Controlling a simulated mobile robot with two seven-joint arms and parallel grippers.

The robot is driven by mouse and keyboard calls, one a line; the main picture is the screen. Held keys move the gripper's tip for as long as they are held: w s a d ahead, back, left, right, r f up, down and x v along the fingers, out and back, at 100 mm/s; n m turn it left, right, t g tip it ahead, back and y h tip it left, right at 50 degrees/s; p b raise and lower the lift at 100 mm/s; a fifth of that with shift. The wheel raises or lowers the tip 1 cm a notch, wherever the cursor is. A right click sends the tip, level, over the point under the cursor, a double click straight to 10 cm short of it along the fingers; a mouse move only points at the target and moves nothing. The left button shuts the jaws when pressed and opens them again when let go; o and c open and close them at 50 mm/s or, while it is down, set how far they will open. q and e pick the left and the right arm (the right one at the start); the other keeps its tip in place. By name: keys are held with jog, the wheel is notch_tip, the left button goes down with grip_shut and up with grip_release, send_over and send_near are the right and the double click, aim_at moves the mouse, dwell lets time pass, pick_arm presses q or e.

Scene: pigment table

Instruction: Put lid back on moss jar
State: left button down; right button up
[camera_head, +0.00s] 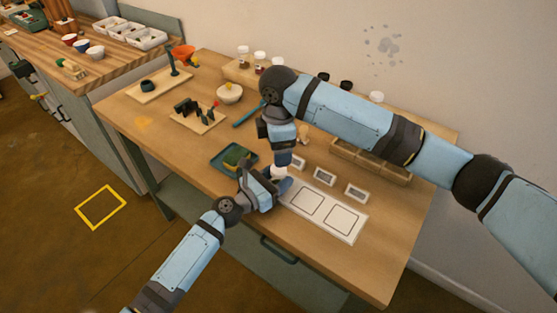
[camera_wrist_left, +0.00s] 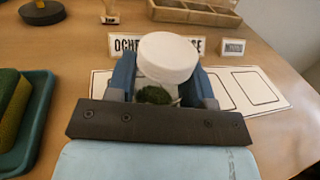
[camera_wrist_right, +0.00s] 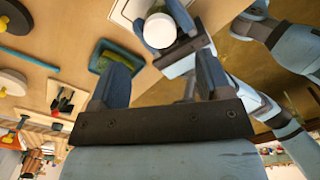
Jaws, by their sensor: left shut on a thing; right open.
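My left gripper (camera_head: 275,183) is shut on the moss jar, a small clear jar (camera_wrist_left: 152,95) with green matter inside. The jar is between the fingers in the left wrist view. A round white lid (camera_wrist_left: 168,57) is over the jar's mouth; it also shows in the right wrist view (camera_wrist_right: 160,30) and the head view (camera_head: 279,171). I cannot tell whether it is fully seated. My right gripper (camera_wrist_right: 160,68) is open and empty, close above the lid. In the head view, the grippers hide most of the jar.
A blue tray (camera_head: 222,165) with a green and yellow sponge (camera_head: 237,157) lies left of the jar. Small label stands (camera_head: 325,177) and a wooden rack (camera_head: 385,174) are behind. The table's front right is clear.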

notch_tip(320, 180, up, 6)
jog(key=shift+f, duration=0.25)
pick_arm(q)
jog(key=shift+c, duration=2.2)
grip_release()
jog(key=v, duration=1.3)
jog(key=shift+s+a+b, duration=0.25)
jog(key=shift+a+b, duration=0.1)
jog(key=shift+b, duration=0.05)
pick_arm(e)
jog(key=shift+f, duration=0.4)
